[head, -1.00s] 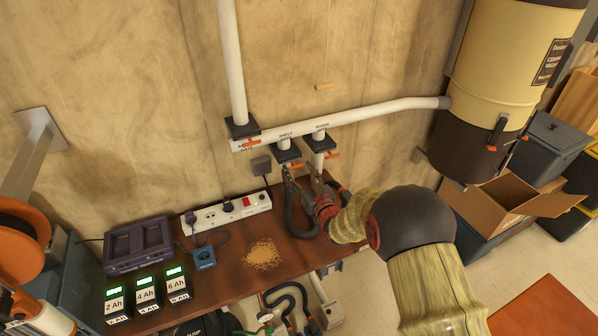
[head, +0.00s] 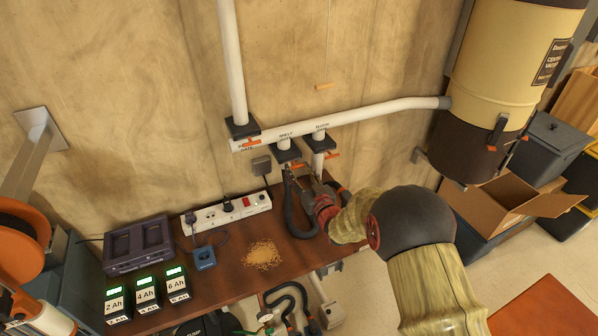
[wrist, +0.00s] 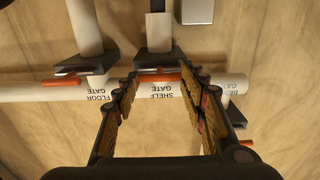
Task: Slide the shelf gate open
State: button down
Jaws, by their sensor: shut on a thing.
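The shelf gate (head: 287,153) is a dark block on a short white pipe stub under the main pipe, labelled SHELF. Its orange handle shows between my fingertips in the wrist view (wrist: 158,77). The gate's dark block also shows there (wrist: 160,62), upside down. My gripper (head: 303,170) is just below the shelf gate in the head view. In the wrist view my gripper (wrist: 160,80) has a fingertip at each end of the orange handle and is shut on it. In the head view the fingers partly hide the handle.
The floor gate (head: 320,136), with its own orange handle, is close on the right. The bench gate (head: 243,130) is to the left. A grey hose (head: 292,212) hangs beside my gripper over the bench. A power strip (head: 228,213) and sawdust (head: 263,255) lie on the bench.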

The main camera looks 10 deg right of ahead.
jog(key=shift+s, duration=0.1)
jog(key=s, duration=0.3)
jog(key=s+d+b, duration=0.1)
jog(key=s, duration=0.1)
jog(key=shift+s+f, duration=0.1)
jog(key=shift+s, duration=0.1)
jog(key=c, duration=1.5)
grip_release()
jog(key=shift+c, duration=0.2)
jog(key=shift+o, duration=1.4)
jog(key=shift+s, duration=0.2)
jog(key=shift+o, duration=1.2)
jog(key=shift+w, duration=0.1)
